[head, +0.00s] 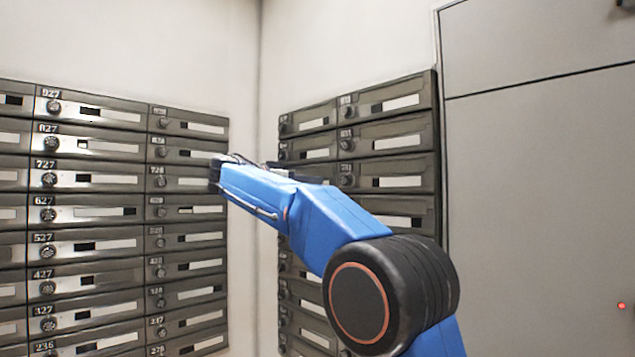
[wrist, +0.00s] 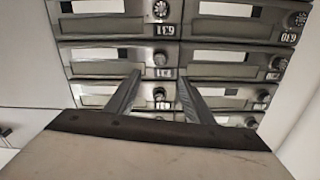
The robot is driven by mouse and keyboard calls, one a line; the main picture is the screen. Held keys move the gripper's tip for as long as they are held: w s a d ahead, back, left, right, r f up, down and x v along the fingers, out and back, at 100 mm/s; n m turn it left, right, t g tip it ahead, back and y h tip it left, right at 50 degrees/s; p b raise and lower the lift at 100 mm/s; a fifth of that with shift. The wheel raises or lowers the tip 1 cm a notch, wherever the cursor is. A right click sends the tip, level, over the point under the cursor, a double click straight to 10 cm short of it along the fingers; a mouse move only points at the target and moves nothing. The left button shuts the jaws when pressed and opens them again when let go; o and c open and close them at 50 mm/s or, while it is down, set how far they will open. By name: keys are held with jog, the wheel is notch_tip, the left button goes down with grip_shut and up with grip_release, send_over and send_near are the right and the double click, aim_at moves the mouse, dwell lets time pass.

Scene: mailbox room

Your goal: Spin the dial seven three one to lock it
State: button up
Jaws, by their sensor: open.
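The wrist view is upside down to the boxes. The round dial (wrist: 160,59) of the box whose label seems to read 731 sits just above my fingertips in the picture, centred between them. My gripper (wrist: 159,77) is open and empty, its two fingers pointing at the box fronts. Another dial (wrist: 159,94), one row down in the picture, shows between the fingers, with its label blurred. I cannot tell how near the fingertips are to the fronts. In the head view my blue arm covers the middle of the right bank, and I cannot clearly make out the gripper.
A left mailbox bank (head: 97,213) and a right bank (head: 402,131) meet near the room corner. A dial labelled 631 (wrist: 160,9) and one labelled 630 (wrist: 297,19) are close by. A plain grey door (head: 540,190) stands at the right.

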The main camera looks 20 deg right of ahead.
jog(key=shift+v, duration=0.95)
jog(key=s+d+f+n+y, duration=0.2)
jog(key=s+f+n+y, duration=0.25)
jog(key=s+f, duration=0.65)
jog(key=s+d+f+n+y, duration=0.4)
jog(key=s+f, duration=0.4)
jog(key=f, duration=0.4)
jog(key=s+a+f+n+y, duration=0.3)
jog(key=s+a+f+y, duration=0.1)
jog(key=s+f, duration=0.9)
jog(key=s+a+f+n+g+y, duration=0.1)
jog(key=s+a+f+n+y, duration=0.3)
jog(key=s+f, duration=1)
jog(key=a+f, duration=0.3)
jog(key=f, duration=0.1)
jog(key=shift+s, duration=0.15)
jog(key=shift+f+y, duration=0.1)
jog(key=shift+y, duration=0.15)
